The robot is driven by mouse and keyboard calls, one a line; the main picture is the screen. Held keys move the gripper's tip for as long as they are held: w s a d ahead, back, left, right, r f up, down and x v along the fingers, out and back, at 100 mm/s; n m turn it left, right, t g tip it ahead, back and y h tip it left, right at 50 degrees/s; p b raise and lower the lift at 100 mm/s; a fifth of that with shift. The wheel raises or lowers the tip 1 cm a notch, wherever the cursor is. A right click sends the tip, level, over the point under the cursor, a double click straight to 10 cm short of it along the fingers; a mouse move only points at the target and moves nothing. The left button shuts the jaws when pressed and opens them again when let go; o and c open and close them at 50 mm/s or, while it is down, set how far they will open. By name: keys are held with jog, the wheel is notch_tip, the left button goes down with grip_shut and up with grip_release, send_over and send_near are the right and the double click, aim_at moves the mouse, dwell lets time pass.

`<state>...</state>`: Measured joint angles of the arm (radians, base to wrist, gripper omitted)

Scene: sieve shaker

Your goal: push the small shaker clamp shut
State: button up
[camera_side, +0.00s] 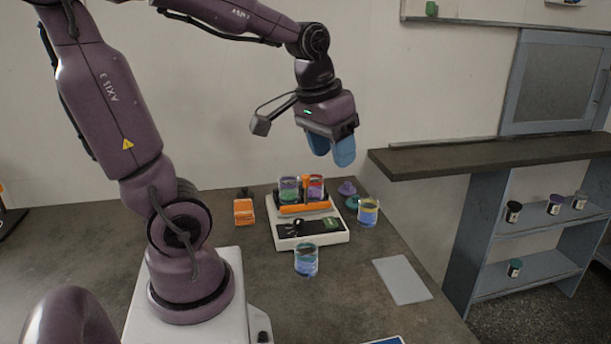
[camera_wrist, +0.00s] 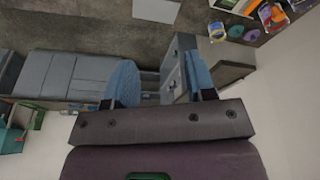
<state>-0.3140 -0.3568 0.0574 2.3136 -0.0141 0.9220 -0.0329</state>
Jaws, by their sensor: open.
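The small shaker (camera_side: 322,239) is a low white unit with a dark front panel, standing on the dark table. Orange clamp parts (camera_side: 305,208) run along its top, around two beakers, one with purple and green contents (camera_side: 289,190) and one with red contents (camera_side: 315,188). I cannot tell how far the clamp stands open. My gripper (camera_side: 331,150) has blue fingers, apart and empty, high above and behind the shaker. In the wrist view the open fingers (camera_wrist: 161,82) show, with orange and coloured items only partly visible at the top right corner.
A beaker (camera_side: 306,262) stands in front of the shaker and another (camera_side: 368,213) to its right, near purple and green lids (camera_side: 347,188). An orange box (camera_side: 243,212) is at left, a pale flat plate (camera_side: 402,280) at front right. A shelf unit (camera_side: 530,240) stands beyond the table.

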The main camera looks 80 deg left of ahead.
jog(key=w+a+f+n+g, duration=0.25)
jog(key=a+n, duration=0.45)
jog(key=a, duration=0.7)
jog(key=n, duration=0.9)
send_over(306, 176)
notch_tip(306, 176, down, 3)
jog(key=shift+g+h, duration=0.25)
jog(key=shift+h, duration=0.15)
notch_tip(306, 176, down, 12)
jog(key=shift+a+f, duration=0.1)
